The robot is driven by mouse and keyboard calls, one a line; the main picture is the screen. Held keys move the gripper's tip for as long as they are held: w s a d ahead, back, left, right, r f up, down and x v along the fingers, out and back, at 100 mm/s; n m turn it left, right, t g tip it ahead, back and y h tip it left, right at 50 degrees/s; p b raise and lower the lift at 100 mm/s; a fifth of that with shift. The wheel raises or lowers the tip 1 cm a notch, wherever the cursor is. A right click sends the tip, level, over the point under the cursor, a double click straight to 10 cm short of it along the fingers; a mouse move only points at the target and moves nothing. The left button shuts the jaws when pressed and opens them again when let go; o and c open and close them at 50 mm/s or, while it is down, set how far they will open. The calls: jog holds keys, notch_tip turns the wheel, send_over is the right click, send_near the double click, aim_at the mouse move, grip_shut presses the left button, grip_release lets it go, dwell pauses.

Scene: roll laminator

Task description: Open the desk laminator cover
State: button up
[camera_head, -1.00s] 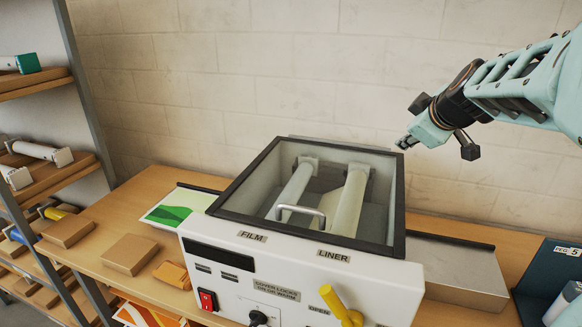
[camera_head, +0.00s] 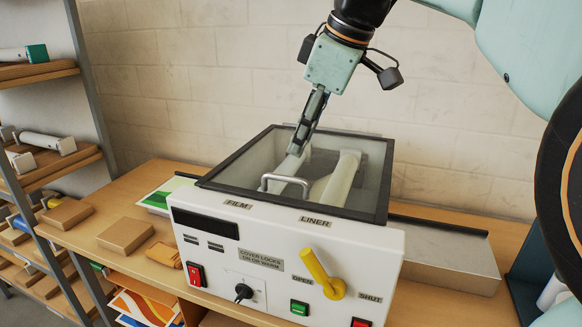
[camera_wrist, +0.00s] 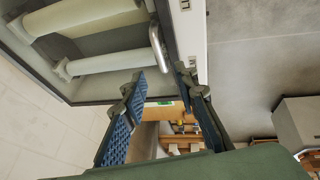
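The desk laminator (camera_head: 215,262) is a white box on the bench. Its clear cover with a dark frame (camera_head: 290,213) lies flat and shut on top, with two pale rollers under it. A metal bar handle (camera_head: 285,180) stands on the cover's front part; it shows in the wrist view (camera_wrist: 158,46) just past the fingertips. My gripper (camera_head: 294,152) points down above the cover, close behind the handle. In the wrist view its two fingers (camera_wrist: 159,76) are apart with nothing between them. A yellow lever (camera_head: 318,272) on the front panel tilts up toward the OPEN label.
The front panel also has a red switch (camera_head: 196,274), a black knob (camera_head: 243,292) and a green button (camera_head: 299,307). A grey metal box (camera_head: 445,257) stands to the right. Cardboard boxes (camera_head: 125,235) lie left, beside shelving. A block wall stands behind.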

aim_at(285, 177)
jog(key=x, duration=0.9)
jog(key=shift+f+b, duration=0.1)
jog(key=shift+b, duration=0.2)
jog(key=shift+c, duration=0.4)
grip_shut()
